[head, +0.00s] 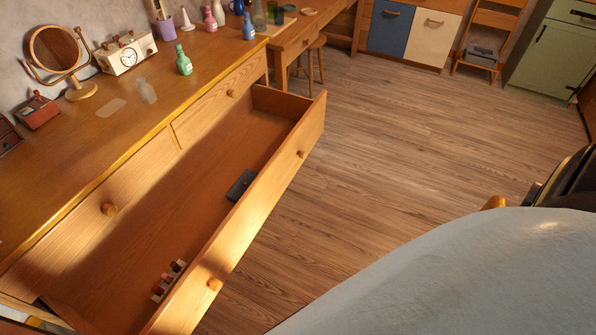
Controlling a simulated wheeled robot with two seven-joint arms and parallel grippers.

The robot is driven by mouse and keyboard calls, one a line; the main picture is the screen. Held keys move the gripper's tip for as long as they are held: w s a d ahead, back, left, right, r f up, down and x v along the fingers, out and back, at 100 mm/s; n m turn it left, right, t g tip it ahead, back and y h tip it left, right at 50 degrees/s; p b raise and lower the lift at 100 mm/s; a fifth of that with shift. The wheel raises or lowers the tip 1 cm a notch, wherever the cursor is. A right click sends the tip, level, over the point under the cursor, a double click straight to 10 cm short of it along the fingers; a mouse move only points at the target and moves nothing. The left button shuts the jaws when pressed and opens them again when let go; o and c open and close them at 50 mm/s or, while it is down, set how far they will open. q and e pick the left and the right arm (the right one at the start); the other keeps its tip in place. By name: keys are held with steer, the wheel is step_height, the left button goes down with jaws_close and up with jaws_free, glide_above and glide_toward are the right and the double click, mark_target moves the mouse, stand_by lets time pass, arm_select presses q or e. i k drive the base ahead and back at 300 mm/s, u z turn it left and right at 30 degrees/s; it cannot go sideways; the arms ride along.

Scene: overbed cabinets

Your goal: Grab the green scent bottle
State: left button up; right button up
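The green scent bottle (183,61) stands upright on the wooden dresser top (60,170), in the upper left of the head view. It has a pale stopper and is to the right of a cream clock (127,54). A clear bottle (147,90) stands in front of it and to the left, apart from it. Neither of my grippers shows in the head view. Nothing is seen touching the green bottle.
A long drawer (230,150) is pulled far out below the top, holding a dark case (241,185) and several small bottles (168,281). A round mirror (57,50), red box (37,111) and pink bottle (210,19) share the top. Wood floor (390,150) is open.

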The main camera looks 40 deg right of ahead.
mark_target(184, 62)
steer(key=z, duration=1.65)
steer(key=i, duration=0.8)
steer(key=u, duration=0.8)
